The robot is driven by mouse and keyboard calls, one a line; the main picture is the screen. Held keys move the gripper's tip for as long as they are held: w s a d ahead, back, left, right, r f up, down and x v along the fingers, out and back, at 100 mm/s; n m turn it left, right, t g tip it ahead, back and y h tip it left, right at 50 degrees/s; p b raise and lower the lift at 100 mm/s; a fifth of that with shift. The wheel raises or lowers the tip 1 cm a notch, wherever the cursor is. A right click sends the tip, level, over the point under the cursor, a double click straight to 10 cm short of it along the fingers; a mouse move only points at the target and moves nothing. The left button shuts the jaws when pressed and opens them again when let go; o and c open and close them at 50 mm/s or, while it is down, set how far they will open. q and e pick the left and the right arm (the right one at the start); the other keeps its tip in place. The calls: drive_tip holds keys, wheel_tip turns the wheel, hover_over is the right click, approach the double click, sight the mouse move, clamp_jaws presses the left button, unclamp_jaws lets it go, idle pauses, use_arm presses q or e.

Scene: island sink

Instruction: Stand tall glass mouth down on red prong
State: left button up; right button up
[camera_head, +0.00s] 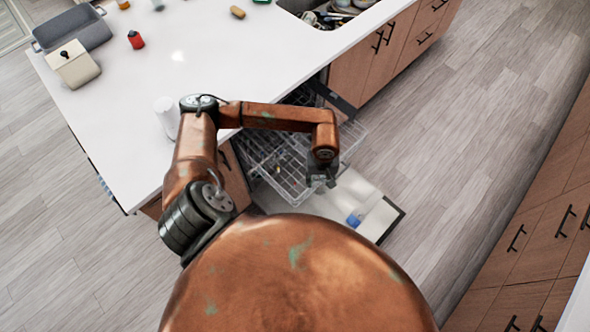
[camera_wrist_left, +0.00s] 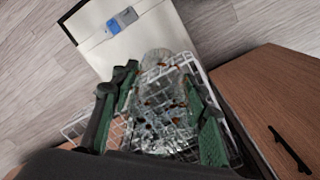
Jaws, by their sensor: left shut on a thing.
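My left gripper (camera_head: 322,182) is over the pulled-out dishwasher rack (camera_head: 272,184). In the left wrist view its green fingers (camera_wrist_left: 162,108) are shut on a clear tall glass (camera_wrist_left: 156,75) with brown specks, one finger on each side. The glass lies along the fingers, with the rack's white wires behind it. Its mouth cannot be made out clearly. In the head view the glass is too small or hidden by the gripper to tell. Small coloured spots show among the rack wires, but I cannot pick out the red prong. My right gripper is not in view.
The dishwasher door (camera_head: 378,213) lies open under the rack, with a blue and grey piece (camera_head: 355,219) on it. The white counter (camera_head: 240,60) holds a grey tub (camera_head: 80,33), a cream canister (camera_head: 74,68) and a red item (camera_head: 136,40). Wooden floor at right is clear.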

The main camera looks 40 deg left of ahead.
use_arm(q)
drive_tip(key=w+a+f+n+b, duration=0.2)
drive_tip(key=a+f+n+b, duration=0.4)
drive_tip(key=n, duration=2.2)
drive_tip(key=a+f, duration=0.6)
drive_tip(key=a, duration=0.1)
drive_tip(key=shift+a+n, duration=0.15)
drive_tip(key=shift+n, duration=0.15)
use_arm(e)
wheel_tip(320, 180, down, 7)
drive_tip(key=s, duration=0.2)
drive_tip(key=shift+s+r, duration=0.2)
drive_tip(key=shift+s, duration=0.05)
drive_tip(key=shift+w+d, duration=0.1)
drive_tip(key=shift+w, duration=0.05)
use_arm(q)
wheel_tip(320, 180, down, 6)
drive_tip(key=b, duration=0.4)
drive_tip(key=shift+f, duration=0.15)
drive_tip(key=shift+f+b, duration=1.25)
drive_tip(key=shift+f, duration=1.25)
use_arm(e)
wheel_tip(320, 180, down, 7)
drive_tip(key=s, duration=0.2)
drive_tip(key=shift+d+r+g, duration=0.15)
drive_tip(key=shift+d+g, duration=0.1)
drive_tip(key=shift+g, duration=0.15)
